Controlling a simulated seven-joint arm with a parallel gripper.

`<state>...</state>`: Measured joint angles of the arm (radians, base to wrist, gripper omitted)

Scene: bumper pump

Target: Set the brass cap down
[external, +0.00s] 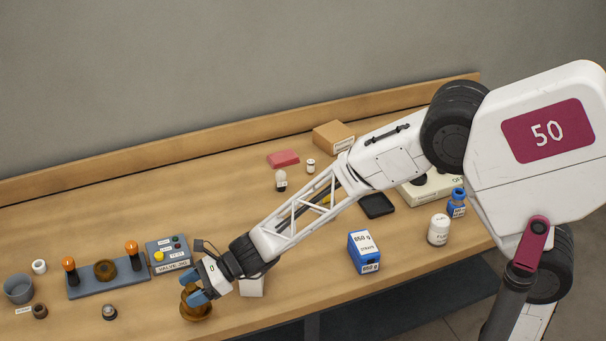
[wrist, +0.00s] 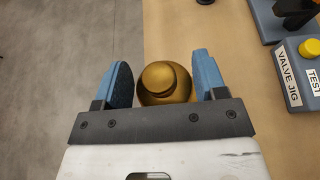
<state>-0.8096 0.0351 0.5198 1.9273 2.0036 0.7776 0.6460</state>
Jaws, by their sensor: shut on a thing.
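The brass cap (wrist: 163,85) is round and dull gold, with a knob-like top. My gripper (wrist: 162,80) is shut on it, with one blue finger on each side. In the external view the brass cap (external: 196,312) shows under and around the blue fingertips of my gripper (external: 193,298), close to the table's front edge. I cannot tell whether its underside touches the table. In the wrist view the cap lies across the line of the table edge, with floor showing to its left.
The valve jig box (external: 170,254) with buttons stands just behind my gripper. Left of it is a grey base (external: 85,287) with orange-topped levers and a dark brass ring (external: 105,269). A small dark fitting (external: 109,312) stands left of the cap. A white block (external: 251,287) is to the right.

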